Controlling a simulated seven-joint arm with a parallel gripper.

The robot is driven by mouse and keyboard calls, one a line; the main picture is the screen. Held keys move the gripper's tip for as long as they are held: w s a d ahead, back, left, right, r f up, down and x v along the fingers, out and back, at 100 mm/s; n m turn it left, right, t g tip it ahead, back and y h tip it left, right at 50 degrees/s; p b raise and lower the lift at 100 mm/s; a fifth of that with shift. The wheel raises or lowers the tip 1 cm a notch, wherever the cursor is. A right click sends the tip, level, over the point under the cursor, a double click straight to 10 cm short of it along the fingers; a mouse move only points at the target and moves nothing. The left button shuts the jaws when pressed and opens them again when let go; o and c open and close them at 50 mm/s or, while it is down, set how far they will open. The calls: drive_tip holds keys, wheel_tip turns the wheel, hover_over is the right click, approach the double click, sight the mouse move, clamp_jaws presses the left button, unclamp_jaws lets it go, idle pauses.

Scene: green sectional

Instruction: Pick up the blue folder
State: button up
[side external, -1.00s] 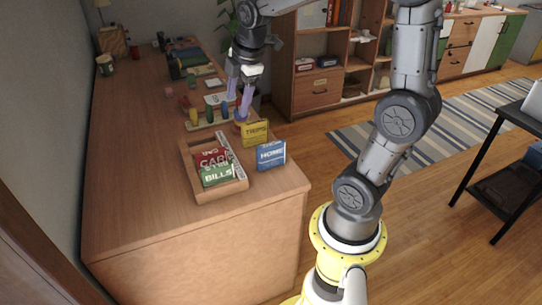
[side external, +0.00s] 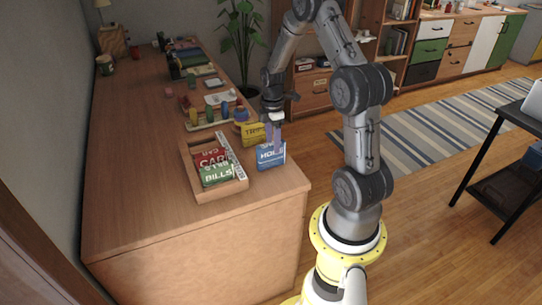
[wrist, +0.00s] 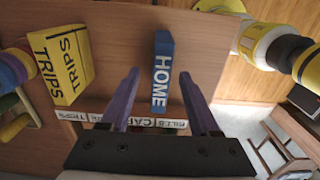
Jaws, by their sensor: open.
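The blue folder (side external: 270,157), lettered HOME, stands upright near the right edge of the wooden counter. In the wrist view the blue folder (wrist: 162,72) appears as a narrow upright spine between the two purple fingers. My gripper (side external: 273,133) is above it in the side view, its fingers overlapping the folder's upper part. In the wrist view my gripper (wrist: 164,88) is open, with a finger on each side of the folder and gaps showing. No contact is visible.
A yellow TRIPS folder (side external: 254,134) stands close behind the blue one. A wooden tray (side external: 222,193) with red and green folders lies to the left. Colored pegs on a board (side external: 212,124) stand farther back. The counter's near left surface is clear.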

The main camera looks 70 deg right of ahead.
sight(272, 155)
drive_tip(key=shift+w+a+f, duration=0.1)
drive_tip(key=shift+f, duration=1.45)
drive_tip(key=shift+a+f, duration=0.1)
drive_tip(key=shift+f, duration=1.45)
clamp_jaws()
